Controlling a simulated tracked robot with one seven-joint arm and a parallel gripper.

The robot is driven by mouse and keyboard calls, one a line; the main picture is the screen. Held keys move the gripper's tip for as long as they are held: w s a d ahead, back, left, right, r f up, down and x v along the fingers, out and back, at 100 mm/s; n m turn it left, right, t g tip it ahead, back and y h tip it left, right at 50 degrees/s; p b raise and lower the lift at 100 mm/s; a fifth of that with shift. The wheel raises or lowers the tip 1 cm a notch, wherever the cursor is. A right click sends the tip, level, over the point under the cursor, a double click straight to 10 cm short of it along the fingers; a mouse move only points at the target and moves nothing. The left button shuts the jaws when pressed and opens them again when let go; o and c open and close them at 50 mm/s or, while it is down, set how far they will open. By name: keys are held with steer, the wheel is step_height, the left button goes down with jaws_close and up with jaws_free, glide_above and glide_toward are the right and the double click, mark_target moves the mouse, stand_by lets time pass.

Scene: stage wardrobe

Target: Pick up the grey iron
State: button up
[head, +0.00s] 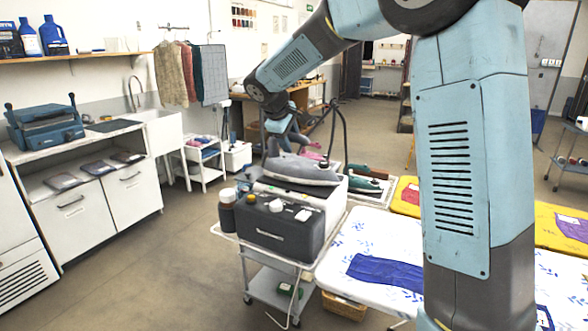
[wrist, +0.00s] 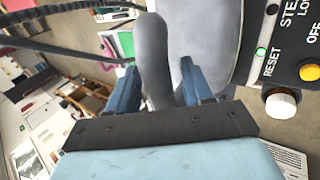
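The grey iron (head: 302,170) rests on top of the steam station (head: 282,222), a box with a dark front and white side. My gripper (head: 287,148) is low over the back of the iron, partly blending with it in the head view. In the wrist view, the iron's rounded grey handle (wrist: 154,62) stands between the two blue fingers of my gripper (wrist: 160,82). The fingers are apart, with a gap showing between the handle and the right finger. Contact on the left side is hard to judge. The iron's underside is hidden.
Dark green irons (head: 362,184) stand on a rack right of the station. A dark bottle (head: 227,210) stands at its left. A black hose (head: 339,125) rises behind. A patterned ironing board (head: 372,232) lies to the right. The floor at left is clear.

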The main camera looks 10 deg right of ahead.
jaws_close()
steer(key=shift+r, duration=0.15)
